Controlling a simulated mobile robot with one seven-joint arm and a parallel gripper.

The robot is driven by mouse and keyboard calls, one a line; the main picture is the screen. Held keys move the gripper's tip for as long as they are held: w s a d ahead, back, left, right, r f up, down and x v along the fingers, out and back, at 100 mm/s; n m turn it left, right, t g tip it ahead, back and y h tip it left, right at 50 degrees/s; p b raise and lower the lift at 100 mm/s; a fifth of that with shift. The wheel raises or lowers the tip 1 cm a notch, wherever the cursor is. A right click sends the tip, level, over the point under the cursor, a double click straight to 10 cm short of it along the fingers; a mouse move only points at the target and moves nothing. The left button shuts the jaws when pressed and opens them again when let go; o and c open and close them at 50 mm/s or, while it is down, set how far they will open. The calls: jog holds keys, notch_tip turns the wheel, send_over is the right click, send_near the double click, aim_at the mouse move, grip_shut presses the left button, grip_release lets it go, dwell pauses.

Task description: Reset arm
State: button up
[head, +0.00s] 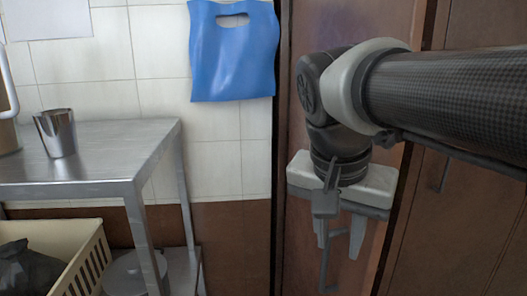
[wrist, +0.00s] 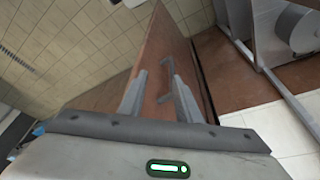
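My gripper (head: 340,243) hangs pointing down in front of a brown door (head: 305,70) in the head view. Its two grey fingers are apart, with nothing visible held between them. In the wrist view the fingers of my gripper (wrist: 153,88) are also spread. A grey handle on the brown door shows close to the right finger in that view; I cannot tell whether they touch. My arm reaches in from the right edge of the head view, bent down at the wrist.
A steel table (head: 100,143) with a metal cup (head: 57,133) stands at left. A cream crate (head: 85,262) holding a black bag sits below, near a lidded pot (head: 128,273). A blue bag (head: 233,55) hangs on the tiled wall.

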jog(key=s+d+f+n+t+y, duration=0.2)
jog(key=s+f+n, duration=0.3)
jog(key=f+n, duration=0.15)
notch_tip(320, 180, up, 12)
jog(key=p, duration=1.3)
jog(key=shift+t, duration=0.3)
jog(key=shift+s+d, duration=0.1)
